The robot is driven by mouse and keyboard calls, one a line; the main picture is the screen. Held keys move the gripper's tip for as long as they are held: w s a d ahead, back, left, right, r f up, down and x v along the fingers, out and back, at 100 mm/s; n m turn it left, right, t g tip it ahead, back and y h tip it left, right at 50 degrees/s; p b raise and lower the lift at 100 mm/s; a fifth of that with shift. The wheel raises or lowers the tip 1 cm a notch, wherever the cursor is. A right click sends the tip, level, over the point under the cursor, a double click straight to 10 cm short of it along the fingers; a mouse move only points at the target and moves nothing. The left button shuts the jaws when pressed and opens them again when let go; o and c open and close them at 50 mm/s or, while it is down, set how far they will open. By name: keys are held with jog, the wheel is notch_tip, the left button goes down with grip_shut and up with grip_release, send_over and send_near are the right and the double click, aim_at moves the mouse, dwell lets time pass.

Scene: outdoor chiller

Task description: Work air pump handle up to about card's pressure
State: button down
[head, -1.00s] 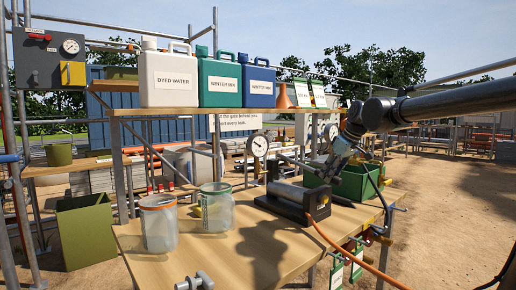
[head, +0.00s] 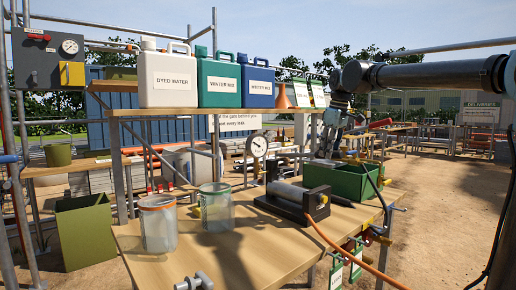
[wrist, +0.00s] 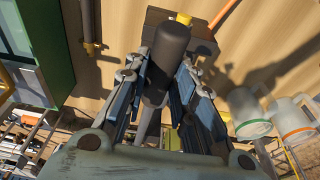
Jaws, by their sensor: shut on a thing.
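The air pump (head: 300,199) stands on the wooden bench, a dark block with a metal cylinder and an orange hose at its right end. My gripper (head: 329,146) is above and behind it. In the wrist view my gripper (wrist: 160,105) is shut around a dark round grip (wrist: 170,52), which looks like the pump handle. How it joins the pump is hidden. A white dial gauge (head: 258,146) stands behind the pump; its reading is too small to tell. Green-topped cards (head: 302,92) hang by the upper shelf; their print is not legible.
Two jars (head: 158,224) (head: 215,208) stand left of the pump. A green bin (head: 355,181) sits behind it to the right. Labelled jugs (head: 220,83) line the shelf (head: 190,111). Green tags (head: 336,274) hang at the bench's right edge. The bench front is mostly clear.

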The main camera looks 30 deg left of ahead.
jog(key=f, duration=0.2)
jog(key=f+y, duration=0.1)
jog(key=shift+d+f+t, duration=0.15)
jog(key=shift+d+t, duration=0.1)
jog(key=shift+t, duration=0.05)
jog(key=shift+w+a, duration=0.1)
jog(key=c, duration=1.4)
grip_release()
jog(key=o, duration=0.6)
jog(key=shift+r, duration=0.2)
jog(key=shift+v, duration=3.45)
